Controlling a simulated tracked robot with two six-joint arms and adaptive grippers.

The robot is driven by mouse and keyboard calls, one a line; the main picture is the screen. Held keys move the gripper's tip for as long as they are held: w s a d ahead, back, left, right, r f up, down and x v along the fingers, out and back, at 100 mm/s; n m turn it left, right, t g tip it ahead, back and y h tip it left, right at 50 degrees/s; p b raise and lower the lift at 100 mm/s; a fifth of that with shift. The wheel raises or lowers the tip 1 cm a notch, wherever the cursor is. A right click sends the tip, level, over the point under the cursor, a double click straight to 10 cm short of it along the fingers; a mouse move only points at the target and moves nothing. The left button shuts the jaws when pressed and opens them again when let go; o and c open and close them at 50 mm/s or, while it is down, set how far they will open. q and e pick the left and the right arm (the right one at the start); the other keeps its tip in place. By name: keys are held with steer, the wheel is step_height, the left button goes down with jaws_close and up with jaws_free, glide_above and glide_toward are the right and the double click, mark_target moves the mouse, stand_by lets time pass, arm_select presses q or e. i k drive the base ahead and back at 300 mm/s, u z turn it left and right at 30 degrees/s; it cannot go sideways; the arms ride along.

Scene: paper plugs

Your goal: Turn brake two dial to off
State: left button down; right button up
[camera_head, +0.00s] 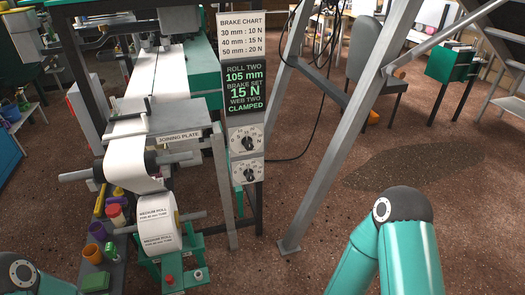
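Two round white dials with dark knobs sit one above the other on a grey panel post: an upper dial (246,139) and a lower dial (249,171). Their small markings are too fine to read, so I cannot tell which is brake two or where each knob points. Above them a dark display (246,88) reads "ROLL TWO 105 mm, BRAKE SET 15 N, WEB TWO CLAMPED". Parts of my own arms show at the bottom left and bottom right. Neither gripper is in view, and nothing of mine touches the dials.
A white brake chart (242,34) tops the post. Left of it stand the joining plate (178,136) and a paper roll (158,222). A slanted grey frame leg (345,125) rises right of the dials. Dark cables hang between. Brown floor (275,205) lies open in front.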

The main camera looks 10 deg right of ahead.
mark_target(249, 146)
steer(key=u, duration=0.15)
steer(key=i, duration=0.9)
steer(key=z, duration=0.1)
